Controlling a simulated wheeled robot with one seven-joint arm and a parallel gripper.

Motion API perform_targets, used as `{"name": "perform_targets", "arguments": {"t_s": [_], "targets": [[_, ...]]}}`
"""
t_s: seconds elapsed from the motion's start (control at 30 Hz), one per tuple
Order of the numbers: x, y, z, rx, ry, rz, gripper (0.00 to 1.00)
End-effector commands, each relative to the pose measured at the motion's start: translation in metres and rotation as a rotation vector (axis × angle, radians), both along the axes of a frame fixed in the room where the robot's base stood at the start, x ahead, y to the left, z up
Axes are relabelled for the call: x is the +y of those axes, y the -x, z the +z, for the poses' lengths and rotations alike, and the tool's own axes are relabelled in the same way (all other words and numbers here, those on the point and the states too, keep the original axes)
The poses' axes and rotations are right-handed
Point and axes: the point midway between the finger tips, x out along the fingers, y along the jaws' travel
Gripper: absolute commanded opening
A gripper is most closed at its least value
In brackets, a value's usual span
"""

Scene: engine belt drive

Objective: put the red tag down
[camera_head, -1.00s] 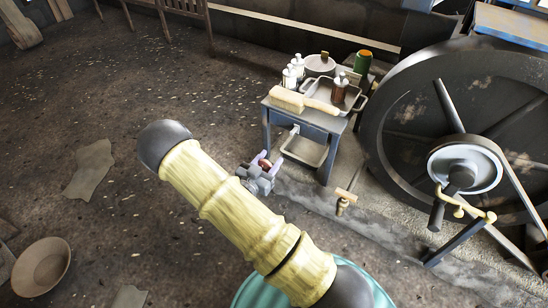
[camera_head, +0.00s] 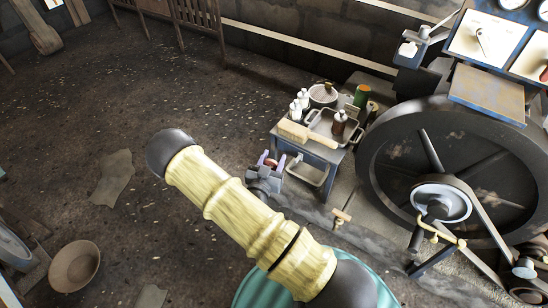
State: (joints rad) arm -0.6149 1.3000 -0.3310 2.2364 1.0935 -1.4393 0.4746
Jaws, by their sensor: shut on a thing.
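My gripper (camera_head: 271,163) is near the middle of the head view, beyond my yellow arm. Its two pale purple fingers are shut on a small reddish thing between them, which I take to be the red tag (camera_head: 271,162). Only a little of the tag shows, so its shape and tilt cannot be told. In the picture the gripper is just left of the small blue-grey table's near legs. I cannot tell its height above the floor.
A large dark flywheel (camera_head: 400,152) with a belt stands at right. A blue panel with gauges is at upper right.

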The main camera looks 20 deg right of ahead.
Motion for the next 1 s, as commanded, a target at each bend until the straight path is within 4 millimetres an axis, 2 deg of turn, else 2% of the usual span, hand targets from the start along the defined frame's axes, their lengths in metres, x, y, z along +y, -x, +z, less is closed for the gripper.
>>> {"name": "perform_targets", "arguments": {"t_s": [0.03, 1.0], "targets": [[0.000, 0.000, 0.021, 0.001, 0.003, 0.015, 0.23], [0.018, 0.006, 0.187, 0.002, 0.003, 0.328, 0.23]]}}
